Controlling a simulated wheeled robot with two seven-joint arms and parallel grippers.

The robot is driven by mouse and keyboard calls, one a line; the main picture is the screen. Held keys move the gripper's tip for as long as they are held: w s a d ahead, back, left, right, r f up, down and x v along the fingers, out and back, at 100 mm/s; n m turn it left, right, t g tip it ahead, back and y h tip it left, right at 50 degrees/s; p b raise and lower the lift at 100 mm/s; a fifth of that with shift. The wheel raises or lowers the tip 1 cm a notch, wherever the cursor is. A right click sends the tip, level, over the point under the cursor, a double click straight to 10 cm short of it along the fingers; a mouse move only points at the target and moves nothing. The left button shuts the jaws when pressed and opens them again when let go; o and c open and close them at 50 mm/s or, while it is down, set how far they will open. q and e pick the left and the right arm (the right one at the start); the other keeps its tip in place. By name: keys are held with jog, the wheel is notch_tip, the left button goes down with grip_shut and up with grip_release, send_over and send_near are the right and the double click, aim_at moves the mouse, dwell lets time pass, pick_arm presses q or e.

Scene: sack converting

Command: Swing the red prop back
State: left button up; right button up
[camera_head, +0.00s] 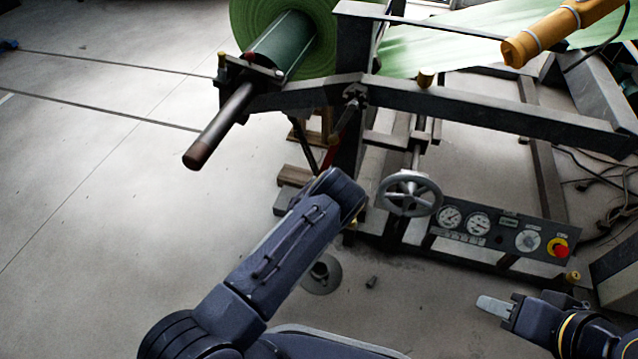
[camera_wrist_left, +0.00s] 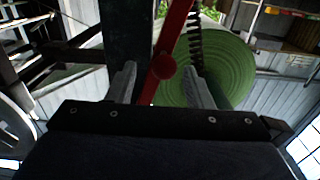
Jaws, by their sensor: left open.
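The red prop (camera_wrist_left: 169,50) is a slim red bar with a round knob or pivot, tilted in the left wrist view. A small red piece of it (camera_head: 331,156) shows in the head view, beside the machine's dark upright. My left gripper (camera_wrist_left: 162,88) is open, with one grey finger on each side of the bar in the picture. I see no finger touching it, and the depth between them is unclear. In the head view my left forearm hides this gripper. My right gripper (camera_head: 500,308) is low at the right, away from the prop; its finger gap is not clear.
A green roll (camera_head: 335,35) sits on a shaft (camera_head: 218,127) jutting out left. A handwheel (camera_head: 409,193) and a gauge panel (camera_head: 503,230) with a red button are right of my left arm. A coil spring (camera_wrist_left: 195,38) is close to the prop.

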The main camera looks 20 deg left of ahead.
pick_arm(q)
jog(key=s+p, duration=0.1)
jog(key=s, duration=0.3)
jog(key=shift+s, duration=0.35)
